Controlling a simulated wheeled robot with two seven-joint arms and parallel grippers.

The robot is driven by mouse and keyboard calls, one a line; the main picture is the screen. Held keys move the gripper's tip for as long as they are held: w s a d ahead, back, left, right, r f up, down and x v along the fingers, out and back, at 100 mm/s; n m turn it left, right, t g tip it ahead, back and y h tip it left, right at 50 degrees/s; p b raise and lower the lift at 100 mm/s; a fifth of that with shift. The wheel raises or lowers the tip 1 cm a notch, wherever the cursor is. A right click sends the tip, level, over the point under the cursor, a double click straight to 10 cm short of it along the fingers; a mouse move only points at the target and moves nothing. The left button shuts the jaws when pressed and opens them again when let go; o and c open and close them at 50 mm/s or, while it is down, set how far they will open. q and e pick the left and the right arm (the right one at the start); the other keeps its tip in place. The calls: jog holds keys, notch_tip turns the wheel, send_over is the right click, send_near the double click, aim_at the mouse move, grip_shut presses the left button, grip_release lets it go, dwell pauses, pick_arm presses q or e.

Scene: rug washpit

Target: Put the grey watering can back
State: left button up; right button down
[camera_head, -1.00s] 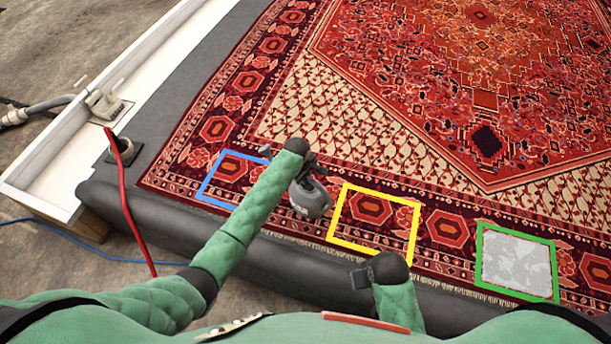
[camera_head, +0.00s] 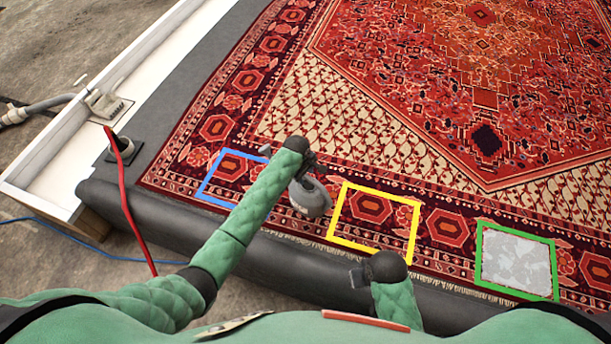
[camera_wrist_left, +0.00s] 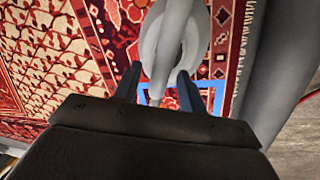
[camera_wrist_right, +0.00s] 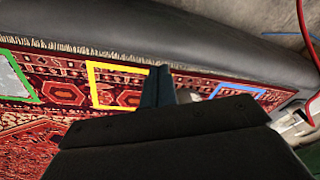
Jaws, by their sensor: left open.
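The grey watering can (camera_head: 312,200) is on the rug's near border, between the blue frame (camera_head: 207,198) and the yellow frame (camera_head: 372,245). My left arm hides part of it in the head view. My left gripper (camera_head: 312,160) is over the can. In the left wrist view, its two open fingers (camera_wrist_left: 158,78) are apart, with the can's pale grey handle (camera_wrist_left: 167,55) between them. Whether a finger touches the handle, I cannot tell. My right gripper (camera_head: 357,277) is low near the rug's front edge, its fingers (camera_wrist_right: 163,88) together and empty.
A green frame (camera_head: 515,295) around a pale grey patch (camera_head: 515,262) lies at the right. A dark padded edge (camera_head: 290,262) runs along the rug's front. A red hose (camera_head: 127,205) hangs at the left. The patterned rug (camera_head: 340,110) beyond is clear.

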pick_arm(q)
jog(key=v, duration=1)
jog(key=s+a+r+m, duration=0.1)
jog(key=s+a+m, duration=0.3)
jog(key=s, duration=0.9)
jog(key=s+a+r+m, duration=0.1)
jog(key=s+a+m, duration=0.3)
jog(key=s, duration=0.9)
jog(key=s+a+r+m, duration=0.1)
jog(key=s+a+m, duration=0.2)
jog(key=s, duration=1)
jog(key=shift+s+a+r+m+y+b, duration=0.25)
jog(key=shift+a+m+b, duration=0.2)
jog(key=shift+a, duration=0.75)
pick_arm(e)
jog(key=r, duration=0.2)
jog(key=s+r, duration=0.1)
jog(key=r, duration=0.1)
jog(key=shift+r, duration=0.2)
jog(key=shift+d, duration=0.15)
